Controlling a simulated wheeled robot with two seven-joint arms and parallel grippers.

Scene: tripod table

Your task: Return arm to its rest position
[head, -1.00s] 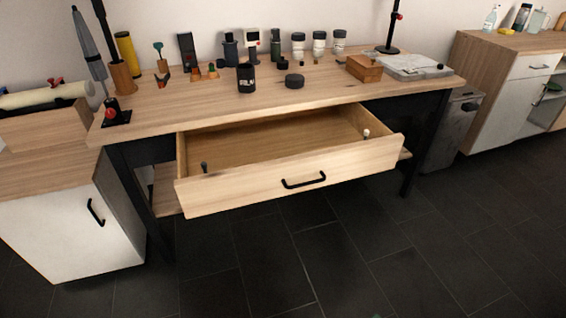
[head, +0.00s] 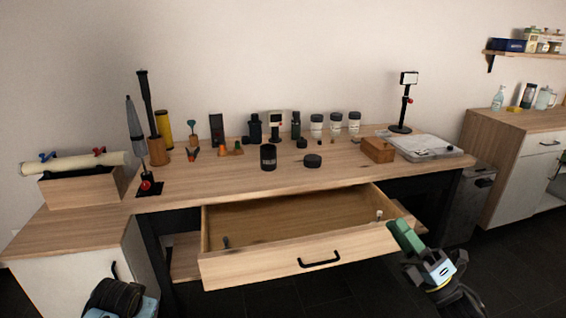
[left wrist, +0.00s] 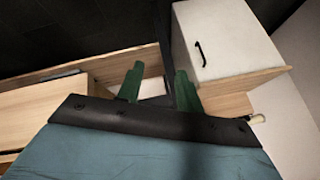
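My right gripper (head: 406,238) shows in the head view at the lower right, with its green fingers in front of the right end of the open drawer's front. Its fingers overlap, so I cannot tell whether it is open or shut. Part of my left arm (head: 118,298) enters at the bottom left of the head view, and its fingers are out of sight there. In the left wrist view my left gripper (left wrist: 159,80) has its two green fingers apart with nothing between them.
The wooden drawer (head: 285,262) stands pulled out from the workbench (head: 225,190). A white cabinet (head: 75,280) is at the left. Bottles, jars and tools stand along the workbench. Dark floor lies open in front.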

